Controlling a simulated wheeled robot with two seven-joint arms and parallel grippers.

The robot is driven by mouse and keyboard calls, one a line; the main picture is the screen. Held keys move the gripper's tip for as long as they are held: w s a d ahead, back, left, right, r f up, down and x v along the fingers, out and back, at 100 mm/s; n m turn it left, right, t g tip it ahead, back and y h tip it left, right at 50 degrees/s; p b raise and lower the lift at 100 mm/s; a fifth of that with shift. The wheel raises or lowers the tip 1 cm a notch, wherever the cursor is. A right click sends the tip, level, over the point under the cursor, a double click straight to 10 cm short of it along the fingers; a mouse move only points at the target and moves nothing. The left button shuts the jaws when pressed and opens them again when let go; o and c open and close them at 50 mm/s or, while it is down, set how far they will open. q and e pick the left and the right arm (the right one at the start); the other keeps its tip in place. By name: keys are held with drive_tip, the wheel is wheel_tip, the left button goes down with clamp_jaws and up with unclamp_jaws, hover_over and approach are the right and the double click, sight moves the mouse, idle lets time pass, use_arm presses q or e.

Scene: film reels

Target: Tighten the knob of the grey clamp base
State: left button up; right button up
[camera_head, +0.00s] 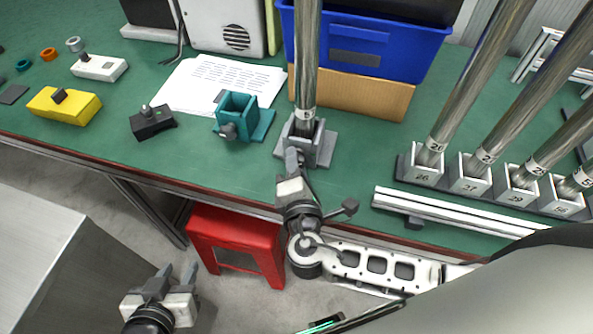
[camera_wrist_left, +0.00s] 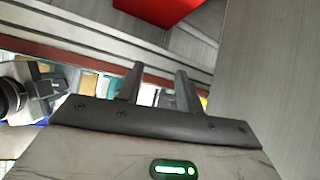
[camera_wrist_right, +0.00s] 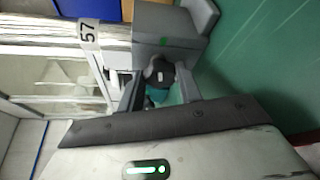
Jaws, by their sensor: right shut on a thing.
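The grey clamp base (camera_head: 325,150) stands at the front edge of the green table, with a metal pole (camera_head: 306,60) upright in it. It also shows at the top of the right wrist view (camera_wrist_right: 170,35), where the pole carries the label 57 (camera_wrist_right: 87,33). My right gripper (camera_head: 292,160) is at the front of the base. In the right wrist view it is shut on the dark knob (camera_wrist_right: 159,70) on the base's side. My left gripper (camera_head: 178,275) hangs low, in front of the table, open and empty.
A teal clamp base (camera_head: 238,108), a black one (camera_head: 153,122) and a yellow one (camera_head: 65,104) stand to the left. A rack (camera_head: 447,180) holding several poles is at right. A blue bin (camera_head: 375,45) is behind. A red stool (camera_head: 237,240) stands below.

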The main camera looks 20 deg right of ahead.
drive_tip(key=shift+m+b, duration=0.4)
drive_tip(key=shift+b, duration=0.1)
drive_tip(key=o, duration=1)
